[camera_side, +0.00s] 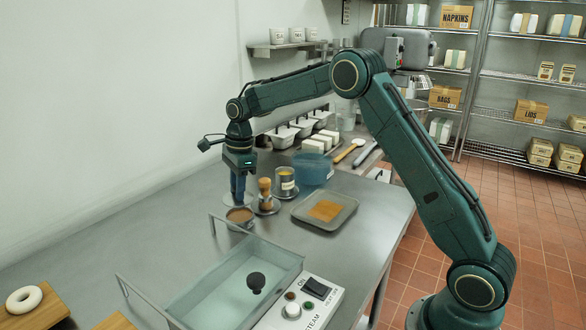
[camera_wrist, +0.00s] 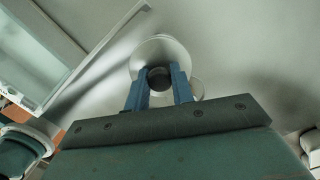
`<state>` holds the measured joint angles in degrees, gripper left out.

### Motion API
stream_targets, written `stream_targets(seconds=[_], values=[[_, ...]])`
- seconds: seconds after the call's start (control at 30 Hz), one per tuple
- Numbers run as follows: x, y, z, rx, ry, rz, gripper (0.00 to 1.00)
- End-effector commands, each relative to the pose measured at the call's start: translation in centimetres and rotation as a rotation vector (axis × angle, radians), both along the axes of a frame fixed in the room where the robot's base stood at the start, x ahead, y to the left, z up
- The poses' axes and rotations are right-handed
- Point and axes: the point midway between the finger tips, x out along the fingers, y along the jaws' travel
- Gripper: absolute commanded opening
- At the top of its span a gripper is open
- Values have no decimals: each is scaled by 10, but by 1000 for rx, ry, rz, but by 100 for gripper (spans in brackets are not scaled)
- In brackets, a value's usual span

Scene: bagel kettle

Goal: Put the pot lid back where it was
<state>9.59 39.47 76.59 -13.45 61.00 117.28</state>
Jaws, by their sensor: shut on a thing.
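My gripper (camera_side: 238,196) points down over the steel table, behind the far end of the glass-walled kettle. In the wrist view its blue fingers (camera_wrist: 160,80) are closed on the dark round knob of a pale disc-shaped pot lid (camera_wrist: 165,50). The lid shows only partly in the side view, as a pale rim (camera_side: 231,201) at the fingertips. Another pale round edge (camera_wrist: 196,90) shows beside the lid. Whether the lid touches what is under it, I cannot tell. A small round vessel with brown contents (camera_side: 240,215) is just in front of the fingers.
The kettle (camera_side: 195,290) has rail handles, a dark knob (camera_side: 256,282) and a control panel (camera_side: 300,303).

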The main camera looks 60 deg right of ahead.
Motion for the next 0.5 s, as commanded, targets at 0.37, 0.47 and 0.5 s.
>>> stream_targets(seconds=[0.37,0.47,0.5], values=[[-1,0,-21,0,2,2,0],[0,0,-32,0,2,0,0],[0,0,-35,0,2,0,0]])
